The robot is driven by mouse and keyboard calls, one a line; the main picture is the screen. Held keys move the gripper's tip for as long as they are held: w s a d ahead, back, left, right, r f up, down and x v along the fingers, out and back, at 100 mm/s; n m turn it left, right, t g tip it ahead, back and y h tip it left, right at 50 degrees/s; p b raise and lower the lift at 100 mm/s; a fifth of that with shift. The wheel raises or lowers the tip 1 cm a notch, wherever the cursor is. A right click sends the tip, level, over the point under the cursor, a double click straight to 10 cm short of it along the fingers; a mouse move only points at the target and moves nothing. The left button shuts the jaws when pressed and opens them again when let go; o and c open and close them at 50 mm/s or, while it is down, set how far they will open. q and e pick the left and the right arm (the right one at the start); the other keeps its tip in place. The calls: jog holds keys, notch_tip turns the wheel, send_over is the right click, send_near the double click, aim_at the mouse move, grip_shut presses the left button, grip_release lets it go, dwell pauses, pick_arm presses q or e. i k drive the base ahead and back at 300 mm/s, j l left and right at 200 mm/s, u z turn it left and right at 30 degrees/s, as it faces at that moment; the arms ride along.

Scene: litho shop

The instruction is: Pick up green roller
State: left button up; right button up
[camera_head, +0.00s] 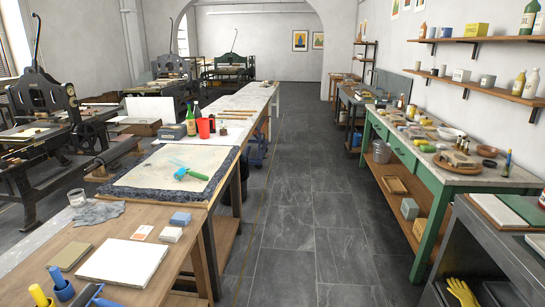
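The green roller (196,175) lies on the pale slab (140,180) with a dark rough edge, on the long bench at left. It has a green handle pointing to the right and a lighter teal part at its left end. A small blue-teal patch sits beside it at its near left side. Neither of my grippers shows in the head view, so I see nothing held.
A wooden table (150,220) in front holds a white slab (122,262), a grey cloth (97,212), a glass (76,198) and blue and yellow handled tools (62,287). A red cup (203,128) stands behind the roller. The tiled aisle (290,215) is clear.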

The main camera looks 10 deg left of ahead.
aim_at(201, 176)
jog(key=i, duration=1.7)
jog(key=i+u, duration=0.3)
jog(key=i, duration=0.2)
jog(key=i+l+u, duration=0.15)
jog(key=i+u, duration=0.15)
jog(key=i, duration=0.2)
